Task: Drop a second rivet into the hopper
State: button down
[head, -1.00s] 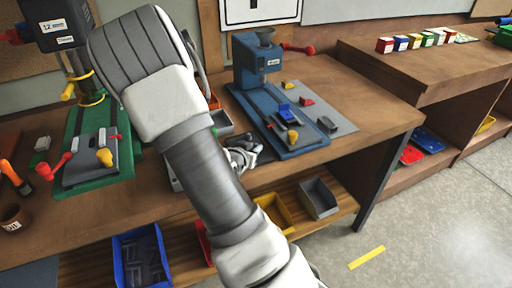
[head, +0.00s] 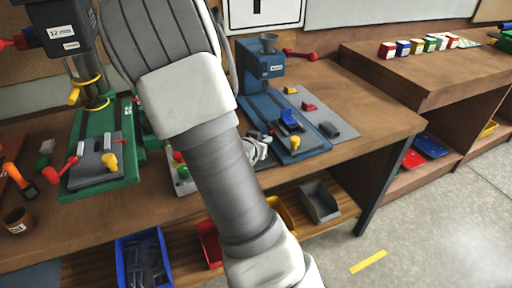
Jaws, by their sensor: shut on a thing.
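No rivet can be made out.
A green drill press (head: 101,165) stands left of my arm, which covers the bench middle. Blue (head: 122,263) and grey (head: 320,202) bins sit on the lower shelf. The bench's right end (head: 385,122) is clear.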

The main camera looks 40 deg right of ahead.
jog(key=s+d+r, duration=0.5)
jog(key=s+d, duration=0.1)
jog(key=d, duration=0.1)
jog(key=shift+s+r, duration=0.25)
jog(key=shift+s, duration=0.05)
jog(key=shift+w, duration=0.1)
